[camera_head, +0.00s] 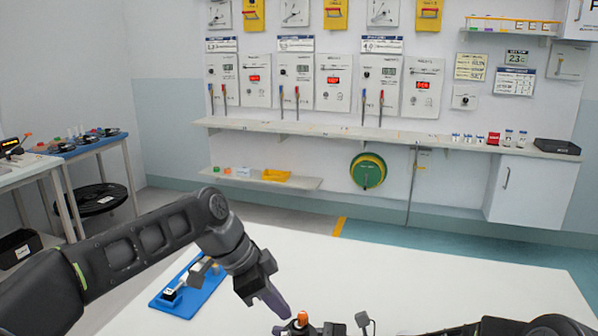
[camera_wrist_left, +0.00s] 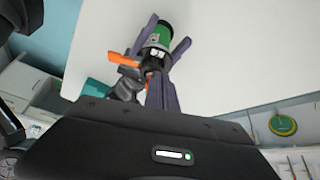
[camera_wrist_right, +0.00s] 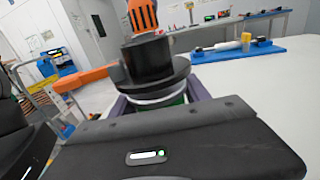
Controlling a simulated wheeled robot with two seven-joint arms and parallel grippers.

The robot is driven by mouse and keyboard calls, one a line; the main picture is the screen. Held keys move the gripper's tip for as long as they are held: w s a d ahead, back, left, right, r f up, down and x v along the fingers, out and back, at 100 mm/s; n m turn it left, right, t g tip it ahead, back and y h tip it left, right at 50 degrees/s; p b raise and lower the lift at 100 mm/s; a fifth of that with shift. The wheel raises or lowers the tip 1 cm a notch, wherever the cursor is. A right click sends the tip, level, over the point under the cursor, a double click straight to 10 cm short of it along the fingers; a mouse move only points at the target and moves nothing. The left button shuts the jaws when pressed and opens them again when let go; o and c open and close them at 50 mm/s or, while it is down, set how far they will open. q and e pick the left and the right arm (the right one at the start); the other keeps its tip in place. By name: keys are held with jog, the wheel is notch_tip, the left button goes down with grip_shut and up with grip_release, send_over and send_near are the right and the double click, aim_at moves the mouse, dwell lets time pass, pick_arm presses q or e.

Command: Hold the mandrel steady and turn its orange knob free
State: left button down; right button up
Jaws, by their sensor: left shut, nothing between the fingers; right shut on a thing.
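The mandrel (camera_wrist_right: 155,62) stands upright in the right wrist view, black on top with a green part below. The right gripper (camera_wrist_right: 160,95) is shut around it, a purple finger on each side. The ribbed orange knob (camera_wrist_right: 142,15) is on its top; an orange bar (camera_wrist_right: 85,78) sticks out to the left. In the head view the knob (camera_head: 302,319) shows at the bottom edge, and most of the mandrel is out of frame. My left gripper (camera_head: 278,304) is shut and empty, its tips just left of and above the knob. The left wrist view shows the mandrel's green part (camera_wrist_left: 158,34) beyond its fingers.
The white table (camera_head: 420,275) is mostly clear. A blue tray (camera_head: 180,306) with a small device lies at its left. Behind it, a wall shelf (camera_head: 340,130), a green reel (camera_head: 368,171) and a side bench (camera_head: 95,145) stand well away.

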pick_arm(q)
notch_tip(320, 180, up, 6)
dwell(0.5)
jog(key=shift+s+d+r, duration=0.1)
jog(key=shift+s+r, duration=0.15)
jog(key=shift+s, duration=0.3)
jog(key=shift+s+r, duration=0.25)
jog(key=shift+s, duration=0.3)
jog(key=shift+f, duration=0.15)
notch_tip(320, 180, down, 7)
jog(key=shift+w+d, duration=0.35)
jog(key=shift+d, duration=0.15)
dwell(1.0)
